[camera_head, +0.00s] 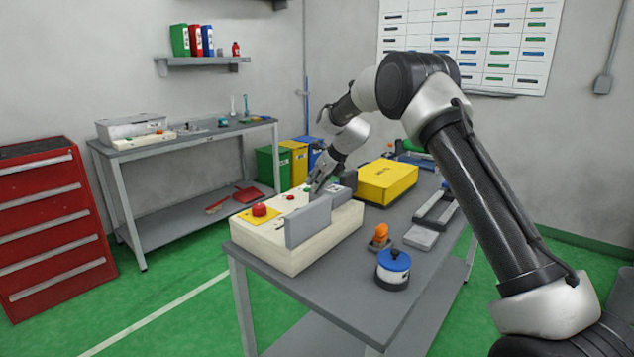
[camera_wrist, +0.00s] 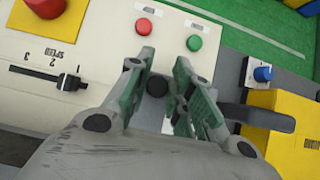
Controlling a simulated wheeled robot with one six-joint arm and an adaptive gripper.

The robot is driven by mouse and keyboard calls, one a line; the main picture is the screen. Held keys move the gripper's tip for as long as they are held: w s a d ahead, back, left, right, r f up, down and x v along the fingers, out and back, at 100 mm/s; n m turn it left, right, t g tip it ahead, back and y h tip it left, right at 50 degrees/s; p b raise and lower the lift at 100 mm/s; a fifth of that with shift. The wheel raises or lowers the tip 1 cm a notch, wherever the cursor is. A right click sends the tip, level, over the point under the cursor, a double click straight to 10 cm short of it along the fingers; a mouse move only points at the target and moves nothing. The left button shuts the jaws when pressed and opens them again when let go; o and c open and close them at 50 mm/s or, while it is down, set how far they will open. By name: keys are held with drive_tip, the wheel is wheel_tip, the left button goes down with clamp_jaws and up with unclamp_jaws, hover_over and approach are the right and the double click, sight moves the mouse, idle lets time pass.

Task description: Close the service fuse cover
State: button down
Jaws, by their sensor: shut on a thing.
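The cream control box (camera_head: 271,253) stands on the near end of the grey workbench. A grey flat panel (camera_head: 308,222), which looks like the fuse cover, stands upright at the box's near side. My gripper (camera_head: 314,188) is low over the box's top, behind that panel. In the wrist view, my gripper (camera_wrist: 160,75) has its fingers either side of a small black round knob (camera_wrist: 157,86), and seems shut on it. The fingers hide what lies beneath. I cannot tell whether the knob belongs to the cover.
A red button (camera_wrist: 143,26), green button (camera_wrist: 194,43) and black slider (camera_wrist: 69,82) are close to my fingers. The red emergency button (camera_head: 259,209) sits on yellow. A yellow case (camera_head: 387,182) lies beyond; a blue-topped round container (camera_head: 393,262) stands to the right.

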drive_tip(key=c, duration=1.3)
unclamp_jaws()
drive_tip(key=shift+w+a, duration=0.15)
drive_tip(key=shift+a, duration=0.05)
drive_tip(key=shift+f, duration=0.1)
drive_tip(key=shift+d, duration=0.1)
drive_tip(key=v, duration=1.2)
